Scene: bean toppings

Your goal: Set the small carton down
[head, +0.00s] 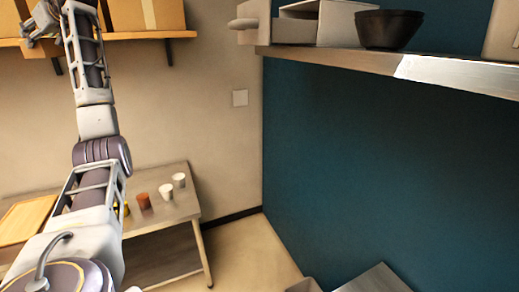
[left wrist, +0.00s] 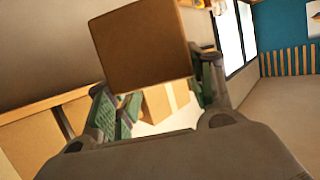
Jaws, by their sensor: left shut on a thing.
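The small carton (left wrist: 142,45) is a plain brown box in the left wrist view, held between the green-padded fingers of my left gripper (left wrist: 157,88). In the head view my left gripper (head: 42,22) is at the upper left, at the height of the wall shelf (head: 150,35). The held carton is hard to make out there, and I cannot tell whether it touches the shelf. My right gripper is not in view.
A taped carton (head: 146,14) stands on the shelf, right of my left gripper. Below, a metal table (head: 175,215) holds several cups and a wooden board (head: 25,218). A metal shelf (head: 400,70) at the right bears a dark bowl (head: 387,29).

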